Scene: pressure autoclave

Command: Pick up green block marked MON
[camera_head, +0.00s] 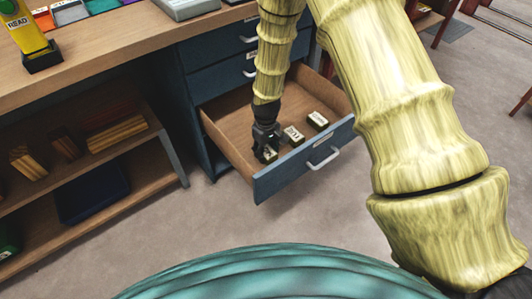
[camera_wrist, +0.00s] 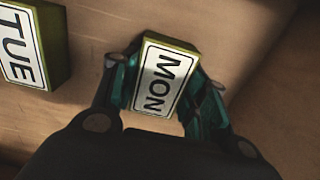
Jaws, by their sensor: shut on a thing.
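The green block marked MON (camera_wrist: 162,80) lies in the open drawer, its white label facing the wrist camera. My gripper (camera_wrist: 165,92) is shut on it, with one finger on each side. In the head view my gripper (camera_head: 265,150) reaches down into the drawer at its left front corner, and the MON block (camera_head: 269,154) shows partly beneath it. I cannot tell whether the block is clear of the drawer floor. A green block marked TUE (camera_wrist: 30,45) stands beside it on the left in the wrist view, apart from my gripper.
The open drawer (camera_head: 228,131) has low walls close around my gripper. Two other labelled blocks, one at the middle (camera_head: 293,134) and one farther right (camera_head: 318,120), stand in it. A shelf unit (camera_head: 130,153) is at left. A yellow READ object (camera_head: 25,35) stands on the bench.

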